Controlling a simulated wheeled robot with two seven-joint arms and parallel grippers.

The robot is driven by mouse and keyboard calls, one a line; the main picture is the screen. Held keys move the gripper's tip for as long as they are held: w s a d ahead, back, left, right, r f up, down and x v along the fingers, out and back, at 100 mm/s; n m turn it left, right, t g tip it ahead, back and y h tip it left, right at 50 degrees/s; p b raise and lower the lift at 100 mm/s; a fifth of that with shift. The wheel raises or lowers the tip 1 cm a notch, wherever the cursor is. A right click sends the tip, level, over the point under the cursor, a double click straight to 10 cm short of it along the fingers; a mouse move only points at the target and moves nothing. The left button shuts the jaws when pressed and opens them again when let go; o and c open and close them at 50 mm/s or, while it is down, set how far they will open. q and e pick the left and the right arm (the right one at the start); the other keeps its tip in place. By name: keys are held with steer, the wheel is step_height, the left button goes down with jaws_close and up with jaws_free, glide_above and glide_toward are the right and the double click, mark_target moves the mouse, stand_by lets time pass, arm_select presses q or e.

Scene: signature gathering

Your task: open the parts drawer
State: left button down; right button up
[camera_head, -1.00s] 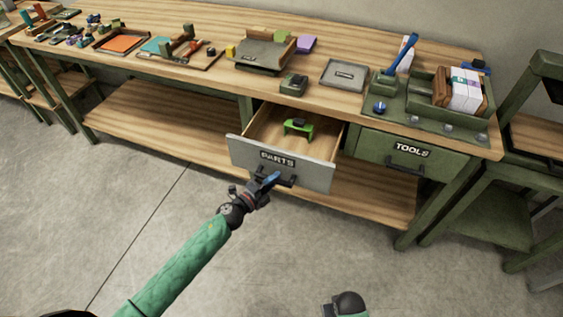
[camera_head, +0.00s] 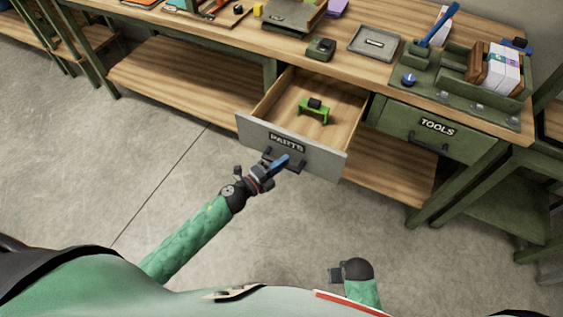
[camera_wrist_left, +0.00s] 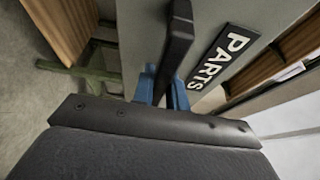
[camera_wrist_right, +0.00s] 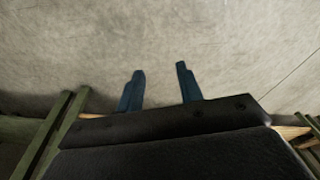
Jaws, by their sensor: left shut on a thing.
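The parts drawer (camera_head: 318,155) has a grey front with a PARTS label and stands pulled out from the workbench. A green and black object (camera_head: 314,108) lies inside it on the wooden bottom. My left gripper (camera_head: 286,161) is at the drawer front, shut on the dark drawer handle (camera_head: 297,167). In the left wrist view its blue fingers (camera_wrist_left: 162,88) close around the handle (camera_wrist_left: 178,40), next to the PARTS label. My right gripper (camera_head: 336,273) is low over the floor, apart from the drawer. In the right wrist view its blue fingers (camera_wrist_right: 160,88) are apart with nothing between them.
The green TOOLS drawer (camera_head: 425,131) is shut, to the right. The benchtop (camera_head: 215,28) holds a grey tray (camera_head: 374,43), a green caddy (camera_head: 455,88) and other items. A lower wooden shelf (camera_head: 185,75) runs beneath. The floor in front is clear.

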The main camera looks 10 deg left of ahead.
arm_select(q)
steer(key=c, duration=1.4)
jaws_free()
arm_select(e)
steer(key=shift+w, duration=0.1)
steer(key=shift+f, duration=0.1)
